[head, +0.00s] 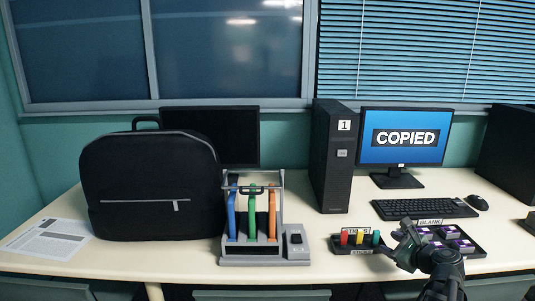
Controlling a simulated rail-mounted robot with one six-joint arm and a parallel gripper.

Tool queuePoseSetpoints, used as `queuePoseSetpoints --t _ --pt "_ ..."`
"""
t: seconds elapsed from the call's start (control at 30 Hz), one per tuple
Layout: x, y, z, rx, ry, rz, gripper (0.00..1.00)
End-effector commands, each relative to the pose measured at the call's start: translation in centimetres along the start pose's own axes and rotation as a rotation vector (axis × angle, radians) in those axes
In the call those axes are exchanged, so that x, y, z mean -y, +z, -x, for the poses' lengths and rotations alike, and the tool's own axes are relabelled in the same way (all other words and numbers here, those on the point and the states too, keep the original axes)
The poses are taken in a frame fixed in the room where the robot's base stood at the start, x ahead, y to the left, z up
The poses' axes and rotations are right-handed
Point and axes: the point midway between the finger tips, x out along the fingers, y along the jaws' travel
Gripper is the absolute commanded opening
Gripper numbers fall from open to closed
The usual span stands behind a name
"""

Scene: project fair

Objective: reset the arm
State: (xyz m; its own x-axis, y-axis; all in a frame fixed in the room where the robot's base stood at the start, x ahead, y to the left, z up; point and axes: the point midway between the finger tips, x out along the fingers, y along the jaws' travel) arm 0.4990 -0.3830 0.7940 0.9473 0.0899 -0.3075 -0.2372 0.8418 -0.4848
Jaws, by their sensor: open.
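My gripper (404,241) is at the lower right of the head view, open, with nothing visible between its fingers. It is in front of the gap between a small dark tray (357,252) and a larger dark tray (470,255), and hides the larger tray's left part. Whether it touches either tray cannot be told. The small tray holds upright red, yellow and green pieces. The larger tray, with a sign reading BLANK (430,222), holds several purple and white pieces.
A black computer tower (333,155) marked 1 stands beside a monitor (405,138) reading COPIED. A keyboard (423,208) and mouse (477,202) lie behind the trays. Left are a rack (248,260) with blue, green and orange pieces, a black backpack (150,185) and papers (47,238).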

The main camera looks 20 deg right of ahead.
Motion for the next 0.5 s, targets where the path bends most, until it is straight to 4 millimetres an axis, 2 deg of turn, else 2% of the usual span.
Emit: queuePoseSetpoints --t 0.03,0.13,0.17,0.23,0.3,0.4,0.5 --pt "-1.1 3.2 -0.7 -0.009 0.073 0.088 0.47" --pt "-5.6 8.5 -2.7 -0.028 0.273 0.348 0.47" --pt "-7.3 10.4 -3.2 -0.028 0.349 0.449 0.47" --pt "-11.9 15.6 -3.5 -0.011 0.562 0.736 0.47" --pt "-16.8 20.9 -2.6 0.039 0.807 1.075 0.47" --pt "-22.1 26.3 0.3 0.152 1.136 1.53 0.47" --pt "-24.9 29.6 3.1 0.262 1.38 1.859 0.47"
